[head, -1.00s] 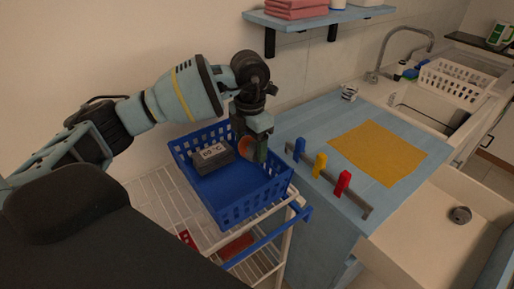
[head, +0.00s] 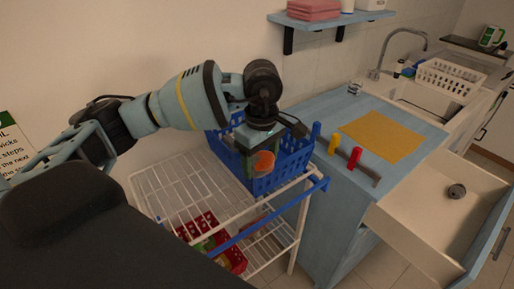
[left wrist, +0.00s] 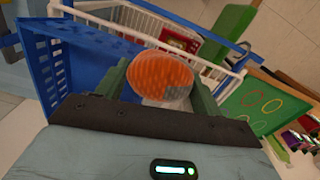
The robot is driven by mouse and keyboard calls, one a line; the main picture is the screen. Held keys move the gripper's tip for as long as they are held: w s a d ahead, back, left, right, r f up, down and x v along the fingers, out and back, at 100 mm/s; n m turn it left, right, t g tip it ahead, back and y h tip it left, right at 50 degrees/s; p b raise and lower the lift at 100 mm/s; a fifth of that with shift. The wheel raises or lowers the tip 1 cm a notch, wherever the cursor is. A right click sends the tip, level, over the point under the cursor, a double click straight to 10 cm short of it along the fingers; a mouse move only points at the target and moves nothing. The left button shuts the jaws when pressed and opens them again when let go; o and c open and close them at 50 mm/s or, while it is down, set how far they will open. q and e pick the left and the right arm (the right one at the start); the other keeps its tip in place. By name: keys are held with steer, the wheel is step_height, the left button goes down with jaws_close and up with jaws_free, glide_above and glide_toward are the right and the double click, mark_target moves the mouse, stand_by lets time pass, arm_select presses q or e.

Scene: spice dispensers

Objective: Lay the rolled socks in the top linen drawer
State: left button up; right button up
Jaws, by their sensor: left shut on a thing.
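The rolled socks, an orange ribbed and grey bundle (head: 264,163), are between the fingers of my left gripper (head: 257,163). They also show in the left wrist view (left wrist: 160,75), where both fingers flank them. The gripper is shut on them and hangs in front of the blue basket, above the trolley. A drawer (head: 415,222) stands pulled out at the right, under the counter. A small grey rolled bundle (head: 456,191) lies in it. Whether this is the top linen drawer cannot be read. My right gripper is out of view.
The blue basket (head: 292,163) stands on a white wire trolley (head: 178,190) with a blue handle. A red crate (head: 208,229) is on the lower shelf. The blue counter carries a yellow cloth (head: 383,136) and a rack with coloured pegs. Most of the drawer floor is bare.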

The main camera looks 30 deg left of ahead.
mark_target(261, 172)
arm_select(q)
steer(key=s+m, duration=0.1)
steer(key=m, duration=0.1)
steer(key=s+d+f+m, duration=0.1)
steer(key=m, duration=0.1)
steer(key=s+d+f+m, duration=0.1)
steer(key=m, duration=0.2)
steer(key=s+f+m, duration=0.1)
steer(key=m, duration=0.1)
steer(key=s+d+f+m+b, duration=0.1)
steer(key=f+m, duration=0.1)
steer(key=s+f+m, duration=0.1)
steer(key=f+m, duration=0.1)
steer(key=m, duration=0.1)
steer(key=shift+d+b, duration=0.25)
steer(key=shift+b, duration=0.15)
steer(key=shift+s+d+f+m, duration=0.15)
steer(key=shift+s+f+m, duration=0.05)
steer(key=shift+m, duration=0.4)
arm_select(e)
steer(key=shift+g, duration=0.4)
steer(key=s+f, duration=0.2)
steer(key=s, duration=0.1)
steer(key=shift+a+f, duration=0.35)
arm_select(q)
steer(key=shift+w+d, duration=0.1)
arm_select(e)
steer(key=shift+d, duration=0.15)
